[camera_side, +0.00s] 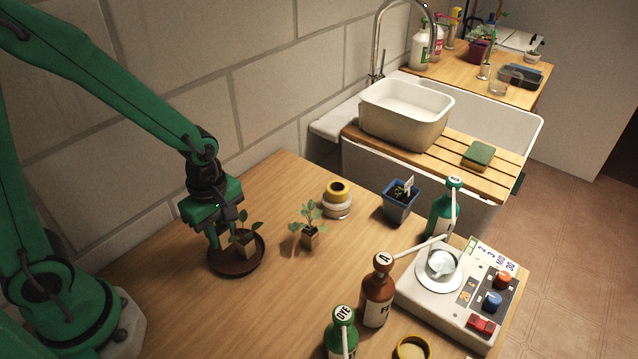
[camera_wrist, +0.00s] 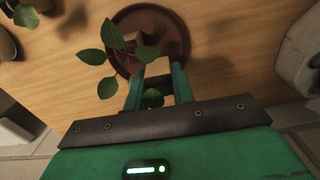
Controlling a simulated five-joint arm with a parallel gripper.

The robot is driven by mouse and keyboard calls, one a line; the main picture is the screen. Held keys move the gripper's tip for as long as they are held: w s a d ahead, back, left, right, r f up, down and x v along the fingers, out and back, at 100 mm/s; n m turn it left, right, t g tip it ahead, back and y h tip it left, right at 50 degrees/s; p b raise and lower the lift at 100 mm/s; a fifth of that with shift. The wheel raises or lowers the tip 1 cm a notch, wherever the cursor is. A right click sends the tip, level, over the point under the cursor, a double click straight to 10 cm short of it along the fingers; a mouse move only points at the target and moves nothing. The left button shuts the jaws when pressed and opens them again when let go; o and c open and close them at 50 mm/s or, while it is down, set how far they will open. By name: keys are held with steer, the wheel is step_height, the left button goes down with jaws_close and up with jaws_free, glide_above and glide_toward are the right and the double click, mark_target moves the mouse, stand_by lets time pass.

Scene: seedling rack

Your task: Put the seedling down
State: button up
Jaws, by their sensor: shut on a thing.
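A small leafy seedling in a tan cube plug (camera_side: 247,249) is held by my gripper (camera_side: 228,238), low over a round brown saucer (camera_side: 234,272). The saucer (camera_wrist: 168,20) lies beyond the fingertips. Whether the plug touches the saucer cannot be told.
Another seedling (camera_side: 309,238) stands on the table right of the saucer. Behind it are stacked tape rolls (camera_side: 337,199) and a blue pot (camera_side: 399,205). Bottles (camera_side: 377,292) and a white device (camera_side: 460,297) stand at the right. Bare table lies in front of the saucer.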

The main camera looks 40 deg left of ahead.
mark_target(223, 241)
steer(key=shift+f, duration=1.65)
steer(key=shift+f, duration=0.15)
steer(key=o, duration=0.7)
steer(key=shift+r, duration=0.2)
steer(key=shift+r, duration=5.95)
steer(key=shift+r, duration=0.1)
